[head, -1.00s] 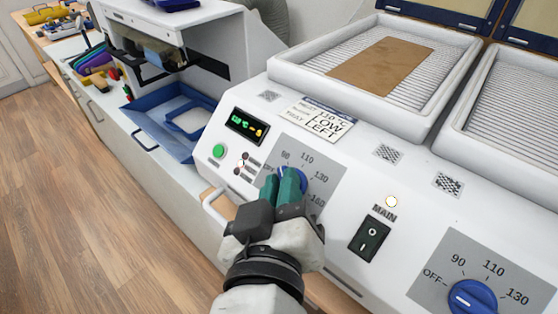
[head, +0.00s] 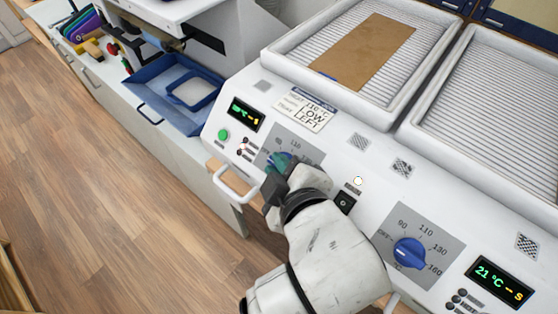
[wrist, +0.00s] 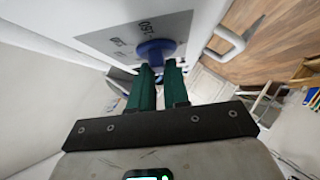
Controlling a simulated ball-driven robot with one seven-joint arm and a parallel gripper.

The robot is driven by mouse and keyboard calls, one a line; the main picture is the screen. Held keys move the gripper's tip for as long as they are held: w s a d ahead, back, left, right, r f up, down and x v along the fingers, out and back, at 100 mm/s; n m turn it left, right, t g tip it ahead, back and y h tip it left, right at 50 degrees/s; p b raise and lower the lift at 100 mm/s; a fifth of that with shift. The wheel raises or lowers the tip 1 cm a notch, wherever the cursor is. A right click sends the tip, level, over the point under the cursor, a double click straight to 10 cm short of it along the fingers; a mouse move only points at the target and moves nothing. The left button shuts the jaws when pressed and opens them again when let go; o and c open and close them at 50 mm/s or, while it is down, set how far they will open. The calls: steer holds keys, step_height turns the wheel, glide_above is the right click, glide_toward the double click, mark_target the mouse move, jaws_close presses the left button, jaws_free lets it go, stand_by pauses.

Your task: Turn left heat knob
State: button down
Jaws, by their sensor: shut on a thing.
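The blue left heat knob (wrist: 155,50) sits on its grey dial plate (head: 308,150) on the white machine's sloped front. In the head view it is mostly hidden behind the green fingers of my gripper (head: 280,164). In the wrist view the two green fingers (wrist: 158,82) reach the knob and are shut on it. The knob's pointer line is hidden, so its setting cannot be read. The left display (head: 245,114) is lit, but its text is too blurred to read.
The right heat knob (head: 410,252) and its lit display (head: 500,283) are at the lower right. The main switch (head: 344,202) is close beside my wrist. A white handle (head: 237,186) juts out at the left. A brown sheet (head: 364,50) lies on the left heating tray.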

stand_by(0.4)
steer(key=c, duration=1.1)
jaws_free()
